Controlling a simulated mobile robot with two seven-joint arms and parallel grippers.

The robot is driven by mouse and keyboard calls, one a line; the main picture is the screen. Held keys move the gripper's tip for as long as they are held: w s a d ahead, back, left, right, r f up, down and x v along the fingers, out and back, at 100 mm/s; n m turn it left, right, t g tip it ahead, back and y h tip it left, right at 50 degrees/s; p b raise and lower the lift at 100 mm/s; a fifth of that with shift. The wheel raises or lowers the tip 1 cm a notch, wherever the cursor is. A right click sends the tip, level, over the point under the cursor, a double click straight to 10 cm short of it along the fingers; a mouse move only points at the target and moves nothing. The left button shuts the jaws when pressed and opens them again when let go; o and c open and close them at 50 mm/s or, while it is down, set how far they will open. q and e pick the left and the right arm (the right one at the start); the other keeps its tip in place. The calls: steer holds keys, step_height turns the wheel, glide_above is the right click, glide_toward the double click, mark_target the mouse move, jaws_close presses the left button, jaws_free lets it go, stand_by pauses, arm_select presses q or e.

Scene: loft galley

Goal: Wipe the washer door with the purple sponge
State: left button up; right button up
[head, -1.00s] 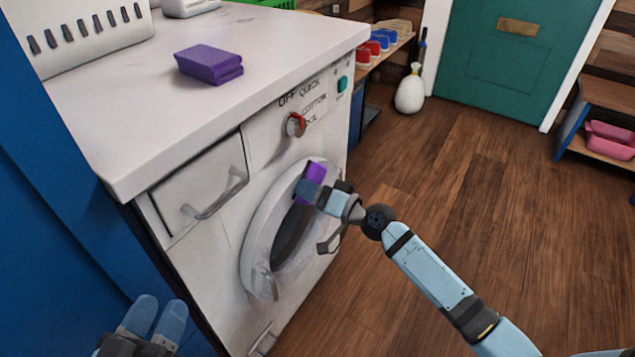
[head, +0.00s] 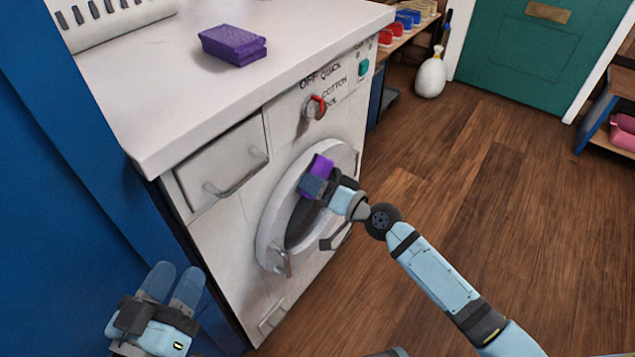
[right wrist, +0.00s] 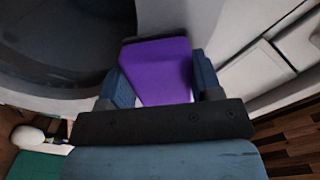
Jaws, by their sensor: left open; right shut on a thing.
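The washer door (head: 268,226) is a round white ring with dark glass on the front of the white washer. My right gripper (head: 314,184) is shut on a purple sponge (head: 321,168) at the upper part of the door. In the right wrist view the sponge (right wrist: 158,70) sits between the fingers, over the door's rim beside the dark glass. Whether it touches the door I cannot tell. A second purple sponge (head: 232,45) lies on the white countertop. My left gripper (head: 171,285) is open and empty at the lower left, apart from the washer.
The washer has a drawer handle (head: 238,175), a red-marked dial (head: 315,107) and a teal button (head: 363,67). A white basket (head: 110,18) stands on the countertop. A blue panel (head: 60,200) is at the left. The wooden floor (head: 500,200) at right is clear.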

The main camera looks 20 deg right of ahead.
steer(key=b+v, duration=0.1)
steer(key=v, duration=0.5)
stand_by(0.4)
steer(key=shift+b+v, duration=0.7)
steer(key=shift+v, duration=0.75)
steer(key=shift+f, duration=0.15)
